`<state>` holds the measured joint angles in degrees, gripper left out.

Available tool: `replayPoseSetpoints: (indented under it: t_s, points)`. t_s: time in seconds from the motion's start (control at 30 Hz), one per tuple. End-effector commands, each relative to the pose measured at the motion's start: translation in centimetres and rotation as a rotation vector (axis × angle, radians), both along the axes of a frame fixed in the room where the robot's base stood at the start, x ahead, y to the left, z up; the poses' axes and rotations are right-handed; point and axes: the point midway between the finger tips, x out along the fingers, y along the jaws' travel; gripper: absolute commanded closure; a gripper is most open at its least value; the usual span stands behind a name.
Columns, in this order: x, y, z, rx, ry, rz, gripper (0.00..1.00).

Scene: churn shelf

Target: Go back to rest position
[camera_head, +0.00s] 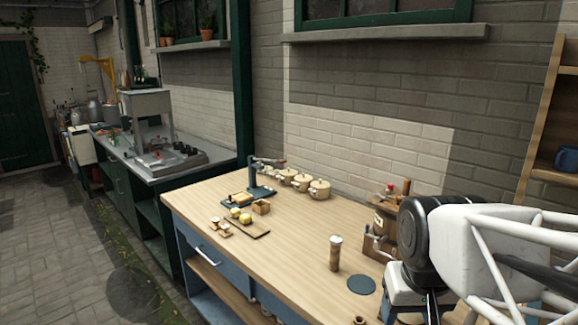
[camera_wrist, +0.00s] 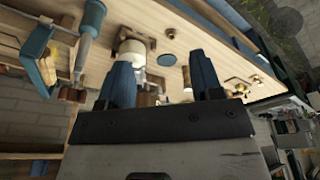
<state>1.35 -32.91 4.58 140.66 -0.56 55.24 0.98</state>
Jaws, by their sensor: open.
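My gripper (camera_wrist: 163,72) shows in the wrist view with its two blue fingers spread apart. Nothing is held between them. The wooden worktop (camera_wrist: 225,30) lies beyond the fingertips, with a dark blue disc (camera_wrist: 166,60) seen near the gap between them. A pale cylinder with wooden parts (camera_wrist: 133,50) appears behind the left finger, partly hidden by it. In the head view my white and black arm fills the lower right, and the fingers cannot be made out there.
The wooden churn (camera_head: 383,225) stands close to my arm, which partly covers it. A wooden cylinder (camera_head: 335,254) and the blue disc (camera_head: 361,284) are on the worktop. Lidded pots (camera_head: 319,189) line the wall. A shelf (camera_head: 545,130) stands at right. The worktop's middle is clear.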

Motion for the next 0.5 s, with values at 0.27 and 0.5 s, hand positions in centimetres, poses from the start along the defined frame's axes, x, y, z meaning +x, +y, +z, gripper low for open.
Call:
replayPoseSetpoints:
  t_s: [0.27, 0.5]
  points:
    - [-3.5, 0.5, -2.2, -0.001, -0.014, 0.014, 0.40]
    - [-3.8, 0.5, -2.4, -0.001, -0.015, 0.016, 0.40]
